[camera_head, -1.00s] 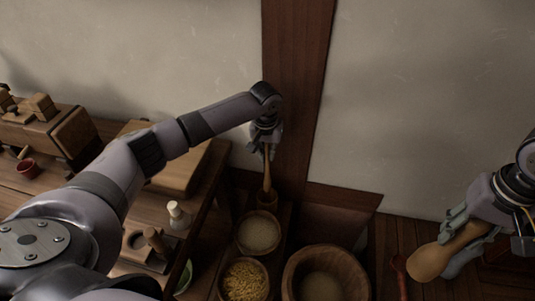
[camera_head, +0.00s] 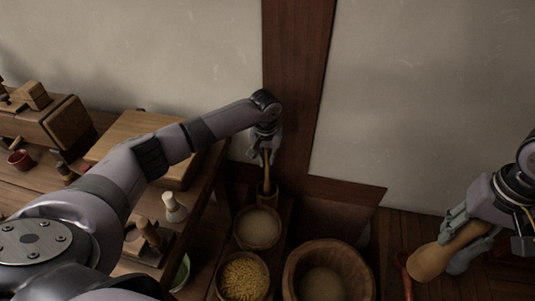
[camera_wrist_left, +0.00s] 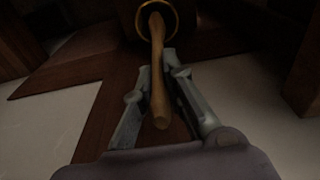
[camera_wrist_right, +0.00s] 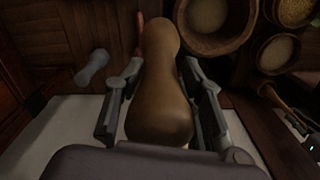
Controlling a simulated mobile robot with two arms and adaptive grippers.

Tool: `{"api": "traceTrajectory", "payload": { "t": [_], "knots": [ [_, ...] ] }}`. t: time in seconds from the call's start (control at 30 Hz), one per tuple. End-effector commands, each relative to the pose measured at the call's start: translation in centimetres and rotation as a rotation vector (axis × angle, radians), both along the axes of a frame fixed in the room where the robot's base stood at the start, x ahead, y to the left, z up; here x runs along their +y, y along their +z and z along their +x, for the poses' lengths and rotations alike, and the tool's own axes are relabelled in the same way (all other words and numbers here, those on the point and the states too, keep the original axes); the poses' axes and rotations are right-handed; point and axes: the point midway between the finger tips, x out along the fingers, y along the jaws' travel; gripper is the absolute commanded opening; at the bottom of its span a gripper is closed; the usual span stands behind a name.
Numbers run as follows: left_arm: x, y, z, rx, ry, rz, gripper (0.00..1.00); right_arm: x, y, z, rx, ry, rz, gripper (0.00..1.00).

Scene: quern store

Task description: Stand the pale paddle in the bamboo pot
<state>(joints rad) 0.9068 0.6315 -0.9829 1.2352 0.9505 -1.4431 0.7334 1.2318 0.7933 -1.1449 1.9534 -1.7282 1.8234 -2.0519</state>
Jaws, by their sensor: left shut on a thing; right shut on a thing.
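My left gripper (camera_head: 264,156) is shut on a slim tan wooden paddle (camera_head: 267,172), held upright. The paddle's lower end goes into the mouth of the bamboo pot (camera_head: 268,193), which stands at the foot of the dark post. In the left wrist view the paddle (camera_wrist_left: 158,70) runs between the fingers into the pot's gold-edged mouth (camera_wrist_left: 141,12); its tip is hidden inside. My right gripper (camera_head: 462,235) is shut on a thick, rounded brown wooden tool (camera_head: 437,262), which also shows in the right wrist view (camera_wrist_right: 160,95), held clear of the bowls.
A grain bowl (camera_head: 258,229), a bowl of yellow grains (camera_head: 243,279) and a large wooden tub (camera_head: 345,262) stand in front of the pot. A red-handled tool (camera_head: 404,272) lies right of the tub. A wooden bench (camera_head: 60,195) with a whisk (camera_head: 173,207) is at left.

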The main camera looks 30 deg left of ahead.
Motion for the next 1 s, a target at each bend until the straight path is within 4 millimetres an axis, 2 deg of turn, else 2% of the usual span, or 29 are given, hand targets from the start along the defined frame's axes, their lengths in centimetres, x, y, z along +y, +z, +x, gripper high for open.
{"api": "traceTrajectory", "payload": {
  "t": [0.5, 0.9, 0.93, 1.0],
  "knots": [
    [-0.1, -3.6, 0.0, 0.0, -0.001, -0.001, 0.0, 0.0, -1.0, 0.1, -0.003, 0.0, 0.001, 0.0],
    [0.0, -4.0, 0.0, 0.0, -0.001, -0.001, 0.0, 0.0, -1.1, 0.1, -0.003, 0.0, 0.001, 0.0],
    [0.0, -4.0, 0.0, 0.0, -0.001, -0.001, 0.11, 0.0, -1.1, 0.1, -0.003, 0.0, 0.001, 0.0],
    [0.0, -4.0, 0.0, 0.0, -0.001, -0.001, 0.16, 0.0, -1.1, 0.1, -0.003, 0.0, 0.001, 0.0]
  ]
}}
